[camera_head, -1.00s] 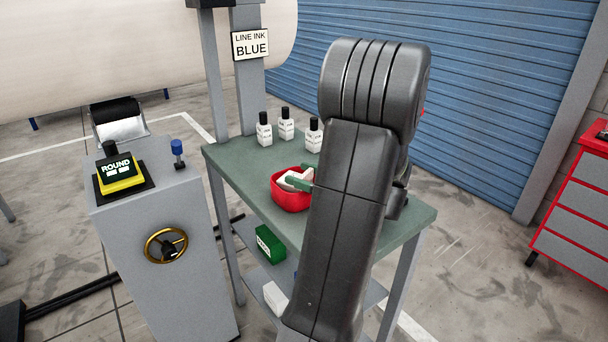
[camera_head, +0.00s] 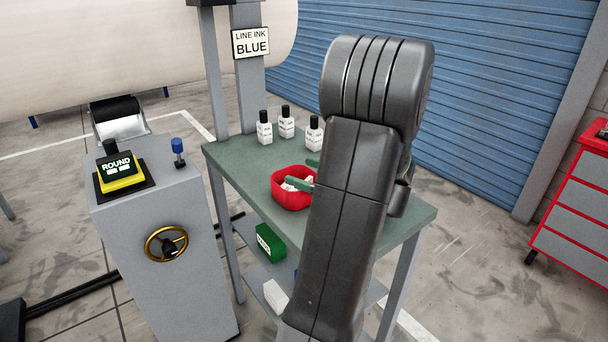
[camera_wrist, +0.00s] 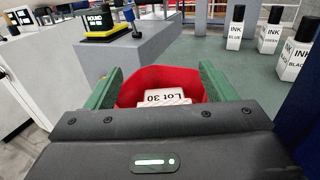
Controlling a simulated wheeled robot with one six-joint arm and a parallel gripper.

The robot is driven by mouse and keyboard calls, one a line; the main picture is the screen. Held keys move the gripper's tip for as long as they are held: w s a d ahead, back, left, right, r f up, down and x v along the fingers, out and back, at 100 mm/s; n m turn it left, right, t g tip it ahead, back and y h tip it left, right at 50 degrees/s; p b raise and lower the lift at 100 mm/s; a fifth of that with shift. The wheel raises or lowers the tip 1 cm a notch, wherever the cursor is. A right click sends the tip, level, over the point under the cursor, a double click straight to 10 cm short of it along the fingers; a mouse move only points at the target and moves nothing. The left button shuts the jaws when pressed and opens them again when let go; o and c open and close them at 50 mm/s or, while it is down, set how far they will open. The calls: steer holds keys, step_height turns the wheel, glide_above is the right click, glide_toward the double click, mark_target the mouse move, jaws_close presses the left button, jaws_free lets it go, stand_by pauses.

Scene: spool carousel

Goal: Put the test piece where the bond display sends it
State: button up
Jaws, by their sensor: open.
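A bond display (camera_head: 117,165) on a yellow-trimmed unit reads ROUND, with two small pale marks below; it also shows in the wrist view (camera_wrist: 97,22). A white piece printed "Lot 30" (camera_wrist: 165,97) lies in a red bin (camera_wrist: 160,77), partly hidden by my wrist. The red bin (camera_head: 290,203) stands on the green-topped table in the head view. My gripper (camera_wrist: 157,88) is open, its green fingers apart on either side of the piece at the bin. In the head view my arm hides part of the bin.
Three ink bottles (camera_head: 286,123) stand on the table (camera_head: 232,154) behind the bin. A sign (camera_head: 252,43) reads LINE INK BLUE. A grey pedestal (camera_head: 155,210) with a brass handwheel (camera_head: 166,244) stands left.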

steer(key=v, duration=1.1)
steer(key=shift+s+d+f, duration=0.1)
steer(key=shift+d, duration=0.05)
steer(key=x, duration=0.8)
steer(key=f+x, duration=0.1)
steer(key=x, duration=0.3)
steer(key=shift+r, duration=0.4)
steer(key=shift+f, duration=0.15)
